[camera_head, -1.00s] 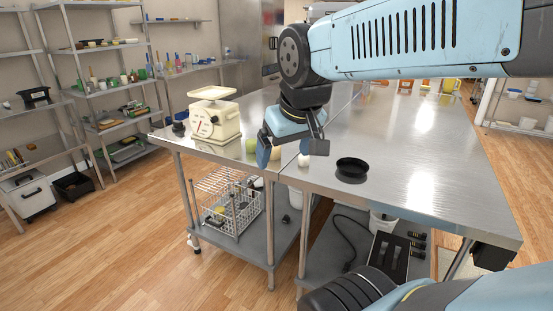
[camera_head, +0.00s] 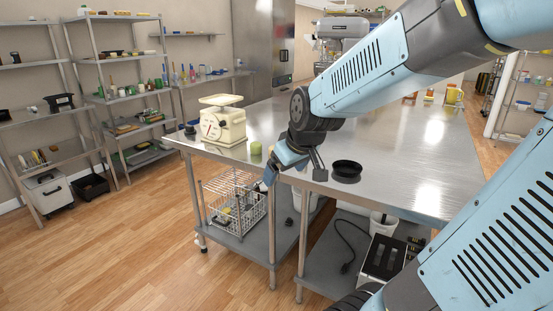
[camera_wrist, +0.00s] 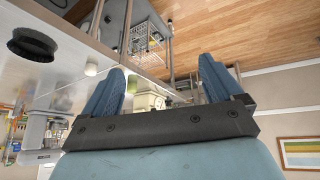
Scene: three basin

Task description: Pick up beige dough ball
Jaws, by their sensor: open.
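A small pale, beige-looking ball, which I take to be the dough ball (camera_wrist: 91,68), sits on the steel table top in the wrist view, left of the left finger and apart from it. In the head view my gripper hides it. My gripper (camera_head: 293,177) is at the table's near edge, jaws spread and empty. In the wrist view its two blue fingers (camera_wrist: 161,78) stand wide apart with nothing between them.
A black bowl (camera_head: 346,170) stands right of my gripper on the steel table (camera_head: 405,170). A green cylinder (camera_head: 256,148) and a cream scale (camera_head: 222,124) stand to the left. A wire basket (camera_head: 235,198) is on the lower shelf. The table's right part is clear.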

